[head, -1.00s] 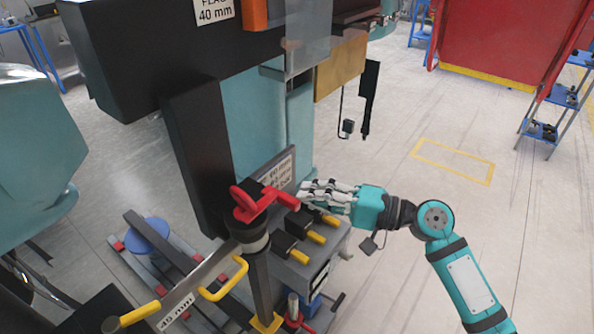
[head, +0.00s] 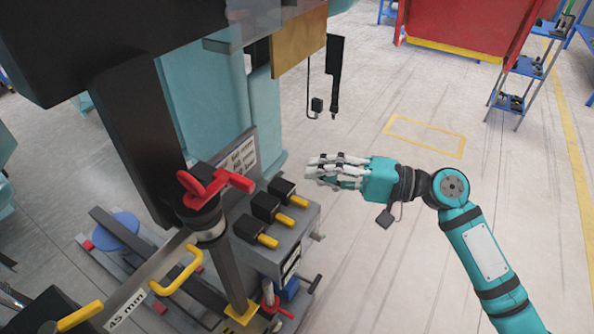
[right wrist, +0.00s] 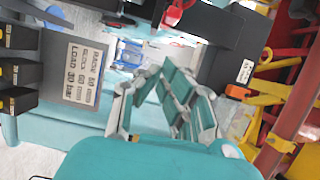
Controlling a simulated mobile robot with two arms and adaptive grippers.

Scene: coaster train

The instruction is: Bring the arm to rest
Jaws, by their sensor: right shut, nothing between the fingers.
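My right gripper (head: 338,171) is in the middle of the head view, at the end of my teal right arm. Its pale fingers lie close together with nothing between them, and they point left toward the machine. It is apart from the control box (head: 290,242), over open floor just right of it. In the right wrist view the fingers (right wrist: 165,90) reach up the middle, with the label plate (right wrist: 82,75) to their left. My left gripper is in neither view.
Black blocks with yellow levers (head: 268,207) top the control box. A red handle (head: 215,186) stands on a post left of them. A black pendant (head: 337,75) hangs behind my gripper. The floor to the right is clear up to a blue rack (head: 520,85).

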